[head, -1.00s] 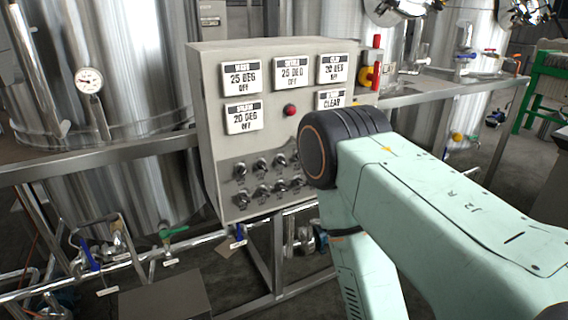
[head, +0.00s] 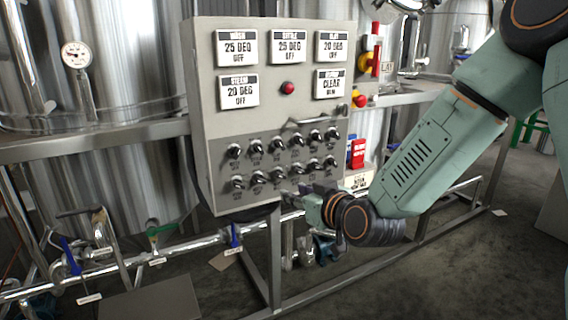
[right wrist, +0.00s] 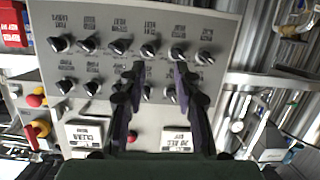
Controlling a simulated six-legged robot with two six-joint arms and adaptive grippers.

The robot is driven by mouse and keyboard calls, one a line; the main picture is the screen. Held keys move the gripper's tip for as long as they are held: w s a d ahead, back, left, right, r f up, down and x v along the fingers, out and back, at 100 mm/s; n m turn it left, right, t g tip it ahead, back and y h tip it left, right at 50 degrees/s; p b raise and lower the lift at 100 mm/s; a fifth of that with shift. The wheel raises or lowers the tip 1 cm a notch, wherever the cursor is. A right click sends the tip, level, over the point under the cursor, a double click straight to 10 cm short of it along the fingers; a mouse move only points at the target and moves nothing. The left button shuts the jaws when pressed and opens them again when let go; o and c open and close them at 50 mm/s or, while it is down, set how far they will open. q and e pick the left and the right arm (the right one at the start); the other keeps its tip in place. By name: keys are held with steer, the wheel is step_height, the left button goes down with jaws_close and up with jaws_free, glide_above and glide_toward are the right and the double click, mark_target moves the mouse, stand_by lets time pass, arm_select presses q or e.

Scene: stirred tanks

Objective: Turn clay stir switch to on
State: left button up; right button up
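The grey control panel (head: 205,110) carries two rows of black knob switches. Their small labels are too blurred for me to tell which is the clay stir switch. A display plate at the upper right (head: 333,46) seems to read CLAY, 20 DEG, OFF. My right gripper (head: 297,194) is at the panel's lower edge, just below the lower switch row. In the upside-down right wrist view, its two dark fingers (right wrist: 159,68) are apart with nothing between them, pointing toward the lower row (right wrist: 149,47). Contact with a switch cannot be told. My left gripper is not in view.
A red button (head: 288,88) sits between the display plates. Pipes with valves (head: 160,230) run low at the left. Steel tanks (head: 130,60) stand behind.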

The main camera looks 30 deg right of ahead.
mark_target(282, 146)
steer(key=w+r+n+t, duration=0.1)
steer(key=w+r, duration=0.1)
steer(key=w, duration=0.1)
steer(key=w+d+r+n+t+b, duration=0.1)
steer(key=w+r+n, duration=0.1)
steer(key=w, duration=0.1)
steer(key=w+r+n+t, duration=0.1)
steer(key=w+r, duration=0.1)
steer(key=w, duration=0.1)
steer(key=shift+d+r+n+b, duration=0.25)
steer(key=shift+n+b, duration=0.15)
steer(key=shift+w+r, duration=0.1)
steer(key=shift+w, duration=0.5)
steer(key=shift+c, duration=0.2)
jaws_close()
